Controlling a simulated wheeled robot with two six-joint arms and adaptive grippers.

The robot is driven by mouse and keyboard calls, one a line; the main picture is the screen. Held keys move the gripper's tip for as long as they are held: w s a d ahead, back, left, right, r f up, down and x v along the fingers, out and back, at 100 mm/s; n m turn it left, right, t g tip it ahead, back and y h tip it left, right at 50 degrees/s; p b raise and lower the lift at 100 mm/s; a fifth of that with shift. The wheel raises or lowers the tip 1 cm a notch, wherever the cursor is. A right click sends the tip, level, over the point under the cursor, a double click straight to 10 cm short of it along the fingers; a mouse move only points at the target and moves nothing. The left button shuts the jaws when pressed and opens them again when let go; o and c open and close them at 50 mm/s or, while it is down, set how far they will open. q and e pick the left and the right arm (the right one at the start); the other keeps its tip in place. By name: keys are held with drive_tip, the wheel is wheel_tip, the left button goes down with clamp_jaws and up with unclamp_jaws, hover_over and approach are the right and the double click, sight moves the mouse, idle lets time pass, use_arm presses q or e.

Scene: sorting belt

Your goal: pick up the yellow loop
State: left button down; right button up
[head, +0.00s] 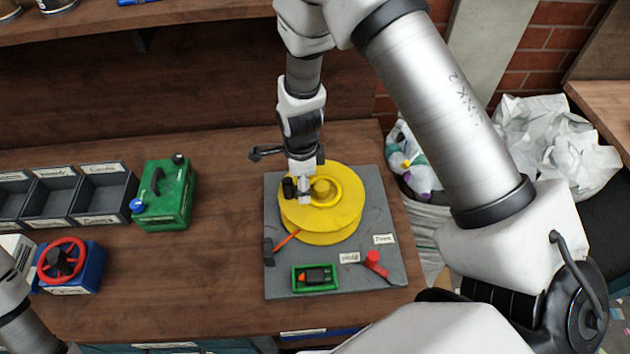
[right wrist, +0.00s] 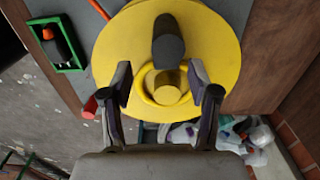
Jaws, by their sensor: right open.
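The yellow loop (head: 336,193) lies on a large round yellow turntable (head: 340,222), around a short yellow post (head: 322,186). In the right wrist view the loop (right wrist: 149,88) shows as a thin ring around the post (right wrist: 167,88), the same yellow as the disc. My right gripper (head: 303,196) points down over the disc. Its two fingers (right wrist: 163,90) are open, one on each side of the loop, with nothing held between them. I cannot tell how far above the disc the fingertips are. My left gripper is out of view.
A dark cylinder (right wrist: 168,45) stands beside the loop. A grey board (head: 394,262) carries the turntable, a green tray (head: 295,287) and a red piece (head: 376,263). A green canister (head: 165,197), dark bins (head: 100,193) and a red-wheeled blue box (head: 84,277) stand left. Bare wood lies between.

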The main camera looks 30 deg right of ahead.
drive_tip(key=f, duration=0.1)
drive_tip(key=w+f, duration=0.1)
drive_tip(key=shift+w+f, duration=0.15)
drive_tip(key=shift+f, duration=0.15)
drive_tip(key=shift+r, duration=0.1)
drive_tip(key=shift+s+r, duration=0.15)
drive_tip(key=shift+s, duration=0.15)
drive_tip(key=c, duration=1)
drive_tip(key=shift+r, duration=0.1)
